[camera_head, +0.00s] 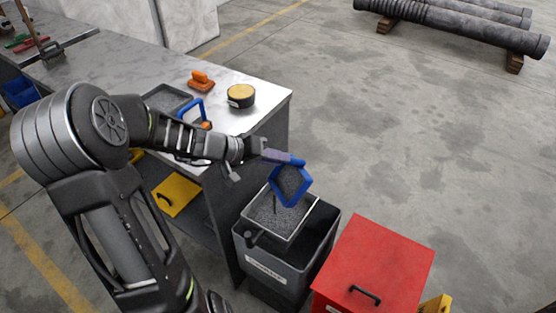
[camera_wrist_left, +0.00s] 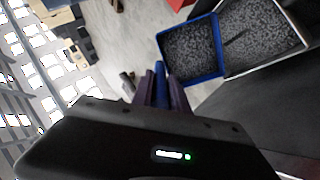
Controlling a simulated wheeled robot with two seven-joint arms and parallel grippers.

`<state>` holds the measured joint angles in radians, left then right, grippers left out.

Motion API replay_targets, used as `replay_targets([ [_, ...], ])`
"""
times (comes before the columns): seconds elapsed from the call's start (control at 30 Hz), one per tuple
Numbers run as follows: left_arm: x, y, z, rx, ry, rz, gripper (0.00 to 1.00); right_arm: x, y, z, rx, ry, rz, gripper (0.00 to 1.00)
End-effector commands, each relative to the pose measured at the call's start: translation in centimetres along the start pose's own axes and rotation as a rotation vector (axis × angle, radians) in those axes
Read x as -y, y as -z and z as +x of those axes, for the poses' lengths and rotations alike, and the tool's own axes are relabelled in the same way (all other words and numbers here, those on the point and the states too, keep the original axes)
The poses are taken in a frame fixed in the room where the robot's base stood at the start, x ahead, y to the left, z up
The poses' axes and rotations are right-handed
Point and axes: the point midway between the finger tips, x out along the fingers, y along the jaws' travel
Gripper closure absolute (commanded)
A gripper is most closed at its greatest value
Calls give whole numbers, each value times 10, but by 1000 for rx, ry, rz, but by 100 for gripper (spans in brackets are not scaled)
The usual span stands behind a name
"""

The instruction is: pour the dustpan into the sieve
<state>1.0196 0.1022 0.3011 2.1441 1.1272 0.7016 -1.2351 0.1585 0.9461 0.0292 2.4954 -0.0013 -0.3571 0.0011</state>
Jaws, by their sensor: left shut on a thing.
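The dustpan (camera_head: 291,186) is a blue-rimmed square pan with grey granular material showing inside. My left gripper (camera_head: 279,156) is shut on its blue handle and holds it tilted over the sieve's upper right part. The sieve (camera_head: 262,232) is a square pale-rimmed frame with grey granular material in it, set at the top of a dark bin. In the left wrist view, the dustpan (camera_wrist_left: 190,52) overlaps the near edge of the sieve (camera_wrist_left: 292,52), and the gripper's fingers (camera_wrist_left: 157,90) close around the handle. Whether grains are falling cannot be told. My right gripper is not in view.
The dark labelled bin (camera_head: 266,272) stands beside a red box (camera_head: 375,265) with a black handle. The workbench (camera_head: 262,92) behind holds a grey tray (camera_head: 167,98), a yellow-topped round container (camera_head: 241,95) and an orange object (camera_head: 201,82). Open floor lies to the right.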

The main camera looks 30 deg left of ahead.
Motion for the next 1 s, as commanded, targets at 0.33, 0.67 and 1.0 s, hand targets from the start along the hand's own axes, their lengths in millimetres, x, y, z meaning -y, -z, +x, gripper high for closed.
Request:
replay_targets([
  [0.33,5,-4,-6,-30,-48,-2,100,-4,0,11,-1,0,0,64],
  [0.67,10,-6,-13,-63,-96,-2,100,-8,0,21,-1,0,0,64],
  [1.0,15,-10,-20,-103,-154,-2,100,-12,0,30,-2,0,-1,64],
])
